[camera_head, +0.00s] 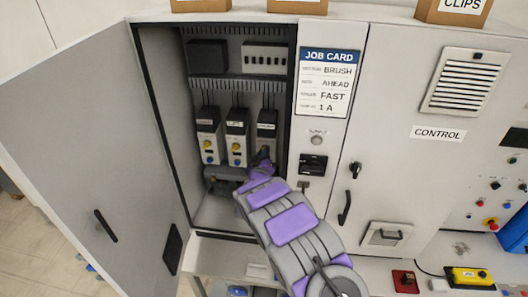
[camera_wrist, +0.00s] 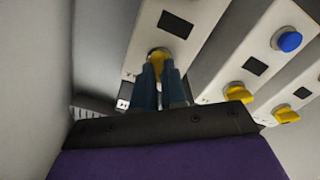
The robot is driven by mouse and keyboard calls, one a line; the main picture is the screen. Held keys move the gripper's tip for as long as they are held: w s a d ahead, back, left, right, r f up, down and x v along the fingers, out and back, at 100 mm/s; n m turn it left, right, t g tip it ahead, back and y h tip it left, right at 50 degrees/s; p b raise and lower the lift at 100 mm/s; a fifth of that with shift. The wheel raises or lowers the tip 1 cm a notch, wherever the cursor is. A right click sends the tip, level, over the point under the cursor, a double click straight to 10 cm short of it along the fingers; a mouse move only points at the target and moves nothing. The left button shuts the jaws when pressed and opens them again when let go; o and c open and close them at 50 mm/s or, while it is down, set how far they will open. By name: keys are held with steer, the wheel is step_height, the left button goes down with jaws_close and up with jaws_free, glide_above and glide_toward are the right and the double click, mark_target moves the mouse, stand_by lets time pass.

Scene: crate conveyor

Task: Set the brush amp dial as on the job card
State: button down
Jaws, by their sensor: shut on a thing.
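The job card (camera_head: 325,82) on the cabinet front reads BRUSH, AHEAD, FAST and 1 A. Three white-and-black modules hang in the open cabinet: left (camera_head: 209,130), middle (camera_head: 237,128) and right (camera_head: 266,128). Their labels are too small to read. My gripper (camera_head: 262,163) is at the lower part of the right module and hides its controls in the head view. In the wrist view my gripper (camera_wrist: 160,82) has its blue-grey fingers closed on a yellow dial (camera_wrist: 157,54). The dial's setting is hidden. Other yellow dials (camera_wrist: 238,92) (camera_wrist: 286,113) show to the right.
The open cabinet door (camera_head: 85,130) stands at the left. A blue button (camera_wrist: 289,40) is on a neighbouring module. The cabinet's right edge (camera_head: 292,120) is close to my arm. A CONTROL panel (camera_head: 437,133) stands at the right.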

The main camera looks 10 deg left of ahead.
steer(key=shift+s+f+n+p, duration=0.1)
steer(key=shift+f+n+p, duration=0.15)
steer(key=shift+n, duration=0.5)
steer(key=shift+f+n+p, duration=0.1)
steer(key=shift+n+p, duration=0.15)
steer(key=shift+n, duration=0.5)
steer(key=shift+a, duration=0.1)
steer(key=c, duration=1.2)
jaws_free()
steer(key=shift+a, duration=0.15)
steer(key=shift+r, duration=0.1)
steer(key=shift+s+a+b, duration=0.15)
steer(key=shift+s+b, duration=0.1)
steer(key=shift+s, duration=4.05)
steer(key=shift+s+a+b, duration=0.15)
steer(key=shift+s+b, duration=0.1)
steer(key=shift+s, duration=4)
